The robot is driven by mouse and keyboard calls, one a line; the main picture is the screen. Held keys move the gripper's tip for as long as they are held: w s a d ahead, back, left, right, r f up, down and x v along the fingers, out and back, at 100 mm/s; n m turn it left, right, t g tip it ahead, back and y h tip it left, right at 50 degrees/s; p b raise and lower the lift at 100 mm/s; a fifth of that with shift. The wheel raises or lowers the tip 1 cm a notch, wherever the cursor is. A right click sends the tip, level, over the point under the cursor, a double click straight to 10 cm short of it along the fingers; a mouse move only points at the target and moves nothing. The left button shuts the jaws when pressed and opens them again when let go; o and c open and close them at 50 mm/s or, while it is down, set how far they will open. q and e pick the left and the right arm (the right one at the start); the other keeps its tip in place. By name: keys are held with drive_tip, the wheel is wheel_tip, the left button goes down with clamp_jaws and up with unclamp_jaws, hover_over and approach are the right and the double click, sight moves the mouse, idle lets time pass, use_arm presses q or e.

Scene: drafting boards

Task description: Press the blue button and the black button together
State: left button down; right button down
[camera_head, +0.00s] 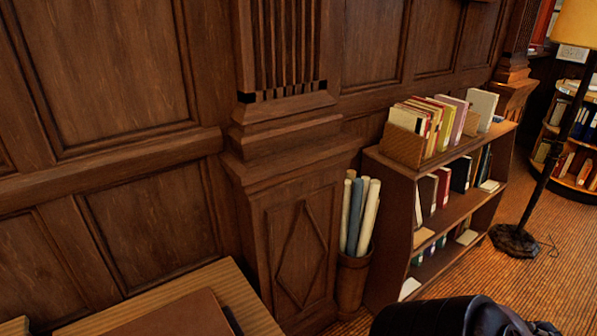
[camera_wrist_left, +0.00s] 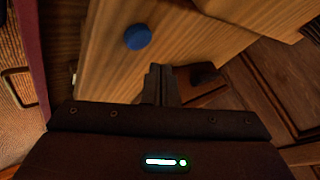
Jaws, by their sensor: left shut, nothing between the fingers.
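The blue button (camera_wrist_left: 138,37) is a round blue disc on a pale wooden surface (camera_wrist_left: 110,70) in the left wrist view. My left gripper (camera_wrist_left: 160,70) is shut and empty. Its fingertips show below and a little to the right of the blue button in that view, apart from it in the picture. A small dark piece (camera_wrist_left: 205,76) lies to the right of the fingertips on a brown base; I cannot tell whether it is the black button. Neither button can be made out in the head view. My right gripper is not in view.
In the head view a wooden tabletop (camera_head: 245,300) with a brown flat item (camera_head: 170,318) is at the lower left. A bin of paper rolls (camera_head: 355,275), a bookcase (camera_head: 425,190) and a floor lamp (camera_head: 540,185) stand to the right. Wood panelling fills the back.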

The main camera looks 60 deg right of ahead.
use_arm(q)
wheel_tip(320, 180, up, 4)
drive_tip(key=p, duration=0.2)
drive_tip(key=shift+f+p, duration=0.15)
drive_tip(key=shift+p, duration=0.2)
drive_tip(key=shift+f, duration=0.1)
